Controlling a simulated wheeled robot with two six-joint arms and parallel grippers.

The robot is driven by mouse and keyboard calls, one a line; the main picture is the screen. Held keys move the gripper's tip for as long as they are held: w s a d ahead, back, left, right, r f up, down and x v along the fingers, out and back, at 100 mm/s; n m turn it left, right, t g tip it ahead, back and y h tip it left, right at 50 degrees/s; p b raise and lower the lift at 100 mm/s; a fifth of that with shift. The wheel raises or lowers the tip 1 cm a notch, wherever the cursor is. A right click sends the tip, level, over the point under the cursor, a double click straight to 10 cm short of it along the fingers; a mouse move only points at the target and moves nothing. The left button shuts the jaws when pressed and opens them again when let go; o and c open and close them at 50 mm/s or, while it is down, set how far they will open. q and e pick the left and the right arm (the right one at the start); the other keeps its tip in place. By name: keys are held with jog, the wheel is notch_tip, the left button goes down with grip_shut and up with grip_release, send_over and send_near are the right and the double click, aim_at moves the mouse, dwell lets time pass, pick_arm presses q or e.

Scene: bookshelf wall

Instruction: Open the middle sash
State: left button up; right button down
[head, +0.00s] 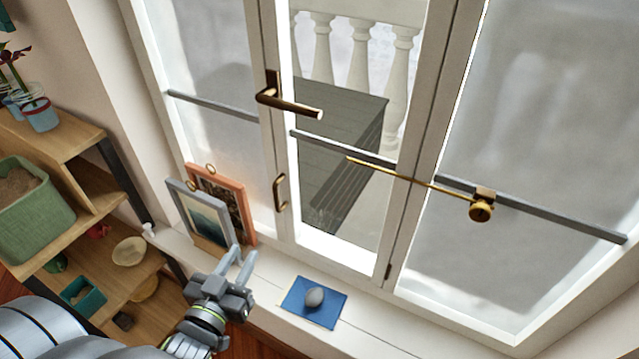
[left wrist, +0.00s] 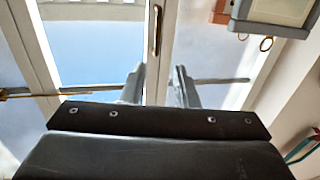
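The middle sash (head: 390,235) of a white window looks shut in its frame, with clear glass showing a balcony. A bronze lever handle (head: 290,103) on its left stile points right and slightly down. A small brass pull (head: 279,193) sits lower on the left; it also shows in the left wrist view (left wrist: 157,30). A brass bar (head: 420,182) runs from the middle sash to a round brass fitting (head: 481,207) at the right pane. My left gripper (head: 239,263) is open and empty above the sill, below the pull and apart from it. My right gripper is not in view.
Two framed pictures, one orange (head: 247,205) and one grey (head: 181,195), lean on the sill close behind my left gripper. A wooden shelf (head: 75,143) with plants and pots stands left.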

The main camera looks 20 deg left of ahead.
aim_at(275, 197)
pick_arm(q)
jog(key=w, duration=0.5)
jog(key=w+a+p, duration=0.1)
jog(key=w, duration=0.5)
jog(key=w+r, duration=0.1)
jog(key=w, duration=0.5)
jog(key=shift+w+a+p, duration=0.1)
jog(key=shift+a+p, duration=0.25)
jog(key=shift+p, duration=0.05)
grip_shut()
